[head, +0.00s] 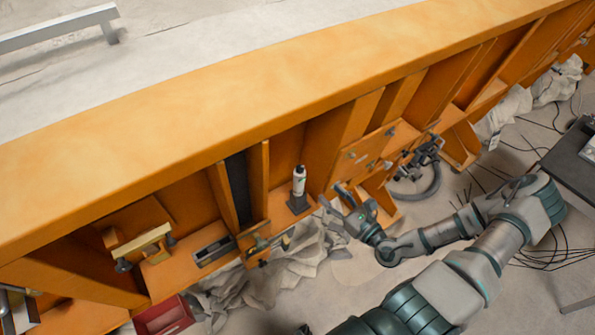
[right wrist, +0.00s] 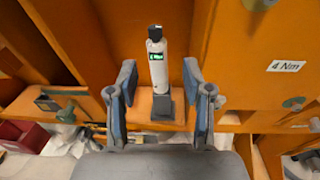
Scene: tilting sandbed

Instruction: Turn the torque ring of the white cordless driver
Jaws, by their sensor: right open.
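The white cordless driver (head: 299,180) stands upright in a dark holder (head: 299,204) on a ledge of the orange frame. In the right wrist view the driver (right wrist: 157,66) has a black top end and a small green display. I cannot make out clearly which part is the torque ring. My right gripper (head: 337,197) is just right of the driver in the head view. In the right wrist view its fingers (right wrist: 158,82) are spread, with the driver beyond and between them, apart from both. I do not see my left gripper.
Orange ribs stand on both sides of the driver's bay. A "4 Nm" label (right wrist: 287,66) is on the panel to the right. A red bin (head: 165,318) lies lower left. Crumpled grey sheeting (head: 300,257) lies below the ledge. A dark table (head: 572,160) is at the right.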

